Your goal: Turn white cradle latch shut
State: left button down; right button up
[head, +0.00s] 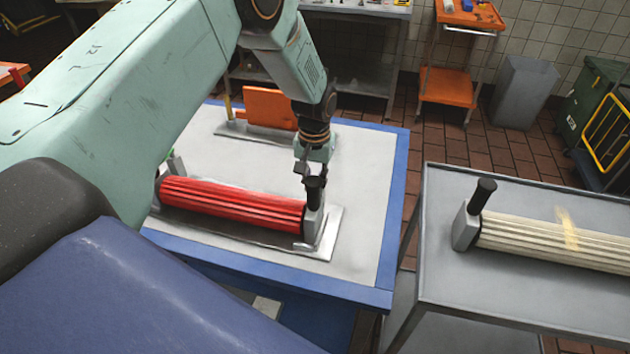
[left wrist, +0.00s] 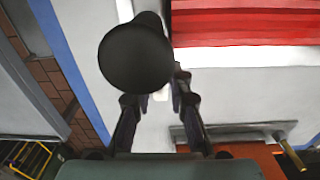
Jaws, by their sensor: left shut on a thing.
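The red ribbed roller (head: 230,205) lies in a cradle on the blue-edged table. An upright black knob (head: 314,190) stands at its right end and looms as a dark disc in the left wrist view (left wrist: 135,52). My left gripper (head: 313,170) is down just behind this knob, its fingers pointing down. A small white piece (left wrist: 160,93), seemingly the white cradle latch, shows between its fingers in the left wrist view. The gripper is shut on it; the knob hides part of the fingertips, and the latch's angle cannot be told. My right gripper is in no view.
A cream ribbed roller (head: 550,238) with a black knob lies on the grey table (head: 460,285) at right. An orange block (head: 268,108) stands on a plate behind the red roller. The blue-edged table (head: 365,220) is clear at its right side.

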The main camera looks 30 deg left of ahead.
pick_arm(q)
jog(key=shift+w+r, duration=0.15)
jog(key=shift+w, duration=0.05)
jog(key=c, duration=1.7)
grip_release()
jog(key=o, duration=0.5)
jog(key=shift+s, duration=0.15)
notch_tip(320, 180, up, 12)
jog(key=shift+f, duration=0.1)
jog(key=shift+s+f, duration=0.1)
